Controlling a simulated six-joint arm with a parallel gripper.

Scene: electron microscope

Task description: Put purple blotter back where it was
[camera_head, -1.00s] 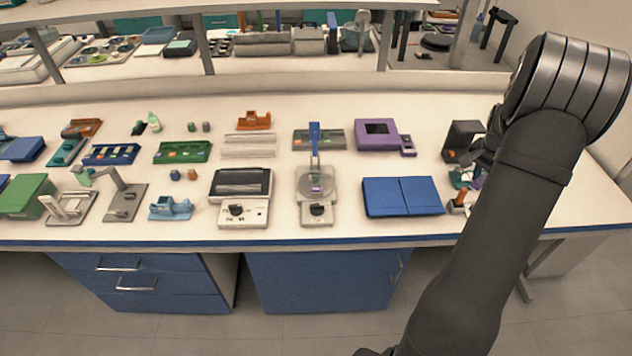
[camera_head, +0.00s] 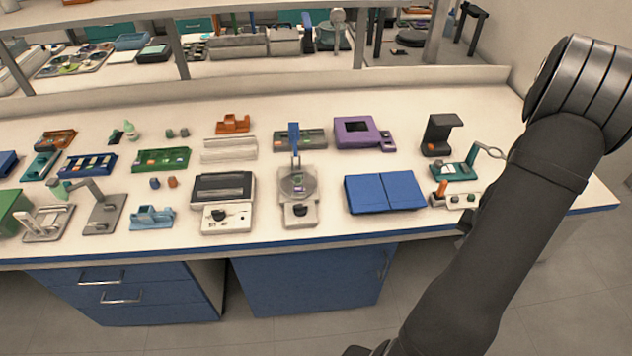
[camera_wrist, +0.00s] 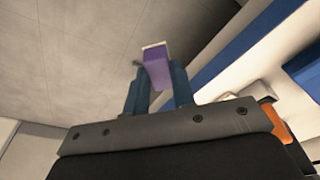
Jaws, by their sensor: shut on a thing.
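The purple blotter (camera_wrist: 157,70) shows in the wrist view as a small purple block with a pale end. My gripper (camera_wrist: 158,84) is shut on it, with one blue finger on each side. It holds the blotter clear of any surface, with grey floor behind it and the bench's blue edge (camera_wrist: 245,45) to the right. In the head view my arm covers most of the gripper, and the blotter cannot be seen there. I cannot tell which spot on the bench the blotter came from.
At the bench's right end stand a black stand (camera_head: 437,136), a teal stand with a ring (camera_head: 455,171) and a small white block with an orange-handled item (camera_head: 458,200). A blue flat case (camera_head: 385,193) and a purple device (camera_head: 358,132) lie left of them.

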